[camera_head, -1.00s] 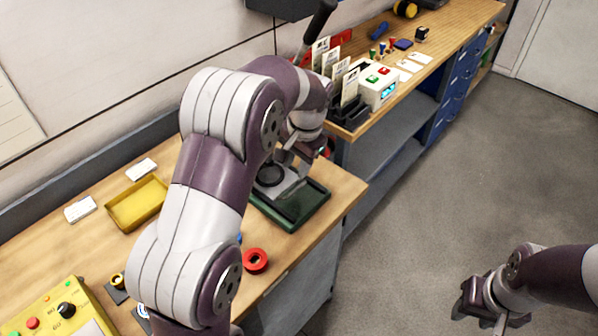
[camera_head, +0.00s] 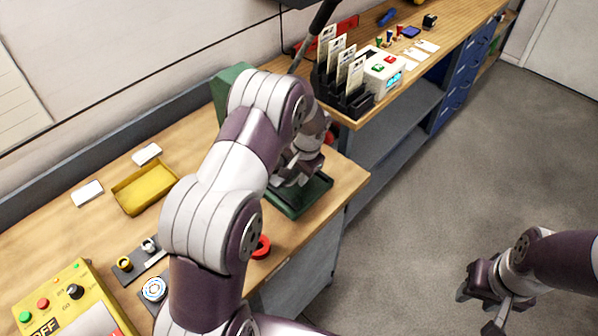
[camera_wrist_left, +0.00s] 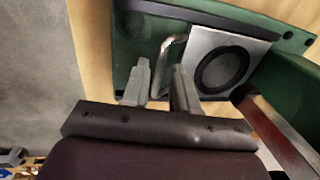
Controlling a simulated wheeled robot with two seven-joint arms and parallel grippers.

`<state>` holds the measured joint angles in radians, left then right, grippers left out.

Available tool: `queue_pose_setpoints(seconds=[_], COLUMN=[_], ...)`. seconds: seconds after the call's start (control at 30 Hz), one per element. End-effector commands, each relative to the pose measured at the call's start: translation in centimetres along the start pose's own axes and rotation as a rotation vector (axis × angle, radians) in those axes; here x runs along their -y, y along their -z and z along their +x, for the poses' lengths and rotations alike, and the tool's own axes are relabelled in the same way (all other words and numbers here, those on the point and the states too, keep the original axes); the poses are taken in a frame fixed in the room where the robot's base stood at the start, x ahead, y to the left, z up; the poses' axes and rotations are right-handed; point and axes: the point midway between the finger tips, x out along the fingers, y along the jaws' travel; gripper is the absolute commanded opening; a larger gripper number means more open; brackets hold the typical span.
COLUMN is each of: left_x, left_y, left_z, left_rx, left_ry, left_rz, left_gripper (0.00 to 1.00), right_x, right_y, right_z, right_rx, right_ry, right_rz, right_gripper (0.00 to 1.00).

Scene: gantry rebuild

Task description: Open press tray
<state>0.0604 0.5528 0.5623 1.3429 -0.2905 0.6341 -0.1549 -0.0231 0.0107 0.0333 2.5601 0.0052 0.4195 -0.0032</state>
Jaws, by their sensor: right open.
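The green press (camera_head: 230,88) stands at the bench's right end, partly hidden behind my left arm. In the left wrist view its tray (camera_wrist_left: 232,45) is a light metal plate with a black ring, on the green base (camera_wrist_left: 135,45). A bent metal handle (camera_wrist_left: 167,55) sticks out from the tray's side. My left gripper (camera_wrist_left: 160,85) is open, with one finger on each side of the handle; contact is not clear. In the head view this gripper (camera_head: 287,180) is low over the press base. My right gripper (camera_head: 483,305) is open and empty over the floor.
A red ring (camera_head: 262,247) lies on the bench near the press. A yellow bin (camera_head: 143,189) and a yellow control box (camera_head: 68,305) are at left. A card rack (camera_head: 345,95) and white device (camera_head: 384,72) stand on the farther bench. Floor at right is clear.

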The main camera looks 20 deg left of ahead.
Motion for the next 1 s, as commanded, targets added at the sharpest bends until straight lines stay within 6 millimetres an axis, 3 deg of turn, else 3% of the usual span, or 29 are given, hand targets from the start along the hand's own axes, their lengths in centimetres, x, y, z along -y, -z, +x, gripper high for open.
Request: queue_pose_setpoints(seconds=[0.03,0.07,1.0], left_x=[0.00,-0.01,0.00], left_y=[0.00,0.00,0.14], left_z=[-0.01,-0.01,-0.06], left_rx=[0.000,0.000,-0.005], left_ry=[0.000,0.000,0.001], left_rz=[0.000,0.000,0.000], left_gripper=[0.10,0.00,0.00], right_x=[0.00,0.00,0.00], right_y=[0.00,0.00,0.00], right_z=[0.01,0.01,0.02], right_rx=[0.000,0.000,0.000], right_ry=[0.000,0.000,0.000], right_rz=[0.000,0.000,0.000], right_gripper=[0.43,0.43,0.43])
